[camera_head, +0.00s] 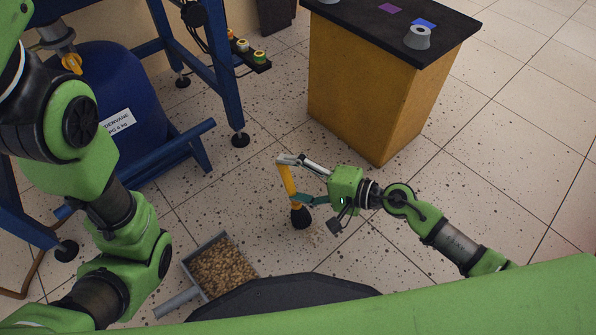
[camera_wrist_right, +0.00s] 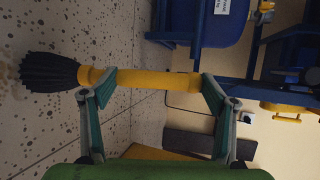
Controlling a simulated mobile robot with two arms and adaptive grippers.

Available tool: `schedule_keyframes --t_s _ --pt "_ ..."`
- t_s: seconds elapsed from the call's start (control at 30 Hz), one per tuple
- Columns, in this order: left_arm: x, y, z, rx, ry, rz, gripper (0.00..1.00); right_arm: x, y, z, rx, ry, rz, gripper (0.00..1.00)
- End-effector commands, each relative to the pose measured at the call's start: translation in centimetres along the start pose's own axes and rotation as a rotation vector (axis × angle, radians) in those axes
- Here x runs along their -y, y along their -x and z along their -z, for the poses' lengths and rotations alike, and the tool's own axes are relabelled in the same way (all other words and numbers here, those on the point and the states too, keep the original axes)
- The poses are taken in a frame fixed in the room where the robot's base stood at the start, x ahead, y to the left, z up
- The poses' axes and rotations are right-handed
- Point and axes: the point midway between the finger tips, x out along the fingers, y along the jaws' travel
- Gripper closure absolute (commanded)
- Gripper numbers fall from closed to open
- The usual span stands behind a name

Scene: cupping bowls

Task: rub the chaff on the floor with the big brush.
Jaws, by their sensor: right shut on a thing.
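The big brush has a yellow handle (camera_head: 288,181) and black bristles (camera_head: 301,217). My right gripper (camera_head: 289,180) is shut on it, with the two fingers at opposite ends of the handle. The handle is near upright in the head view, with the bristles down at the floor; contact cannot be told. In the right wrist view the handle (camera_wrist_right: 140,78) lies across between the fingers, with the bristles (camera_wrist_right: 48,72) at the left. A faint tan patch, seemingly chaff (camera_head: 317,237), lies beside the bristles. My left gripper is out of view.
A grey scoop (camera_head: 186,265) full of brown bits lies on the floor left of the brush. A wooden cabinet (camera_head: 370,115) with a black top stands behind. A blue tank (camera_head: 125,80) and blue frame (camera_head: 220,80) stand left. Speckled tiles right of the cabinet are clear.

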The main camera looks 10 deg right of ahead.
Motion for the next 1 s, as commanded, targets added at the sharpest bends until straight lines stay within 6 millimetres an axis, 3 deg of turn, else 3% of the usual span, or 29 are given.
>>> schedule_keyframes --t_s 0.47,1.0 --pt "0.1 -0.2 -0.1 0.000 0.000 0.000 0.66 0.1 -0.1 -0.4 0.000 0.001 0.000 0.47" --pt "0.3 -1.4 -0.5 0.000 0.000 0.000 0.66 0.1 -1.2 -3.0 0.000 0.001 0.001 0.47"
